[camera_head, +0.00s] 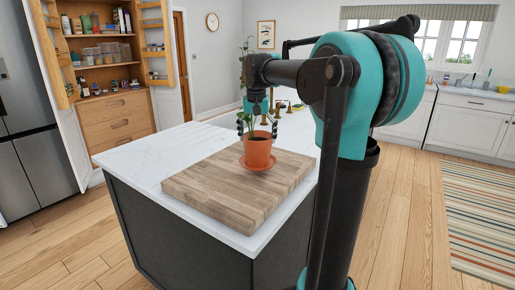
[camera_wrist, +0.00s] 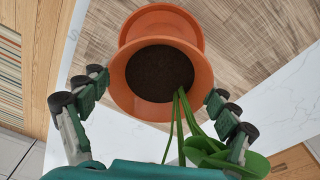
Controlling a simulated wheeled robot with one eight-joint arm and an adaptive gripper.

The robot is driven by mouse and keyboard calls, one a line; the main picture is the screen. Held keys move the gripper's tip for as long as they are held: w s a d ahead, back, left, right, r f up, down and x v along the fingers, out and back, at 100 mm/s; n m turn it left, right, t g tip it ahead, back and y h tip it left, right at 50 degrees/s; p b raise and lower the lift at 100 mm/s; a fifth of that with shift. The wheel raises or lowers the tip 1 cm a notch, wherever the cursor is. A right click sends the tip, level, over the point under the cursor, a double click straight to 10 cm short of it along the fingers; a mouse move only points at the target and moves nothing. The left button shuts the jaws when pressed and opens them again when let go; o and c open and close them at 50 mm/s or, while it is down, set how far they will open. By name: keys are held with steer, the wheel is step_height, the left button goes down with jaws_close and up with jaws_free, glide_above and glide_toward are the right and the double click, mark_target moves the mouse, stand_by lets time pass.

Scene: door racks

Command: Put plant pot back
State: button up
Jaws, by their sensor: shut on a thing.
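The orange terracotta plant pot (camera_head: 258,151), with dark soil and green leaves, is upright over an orange saucer (camera_head: 270,167) on the wooden board. I cannot tell whether the pot rests on the saucer or hangs just above it. My gripper (camera_head: 257,126) comes down from above with its fingers on opposite sides of the pot's rim, shut on it. In the wrist view the pot (camera_wrist: 121,90) sits between the fingers (camera_wrist: 157,86), the saucer (camera_wrist: 160,13) shows beyond it, and the plant's stems and leaves (camera_wrist: 210,150) lie near the right finger.
The wooden board (camera_head: 205,187) lies on a white marble island (camera_head: 135,153). Small brass-coloured items (camera_head: 287,106) stand behind the pot. An open pantry cupboard (camera_head: 105,60) and a fridge (camera_head: 28,110) are at left. The island's left part is clear.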

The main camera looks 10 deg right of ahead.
mark_target(257, 147)
steer(key=shift+f, duration=1.95)
steer(key=shift+f, duration=0.15)
steer(key=o, duration=1.7)
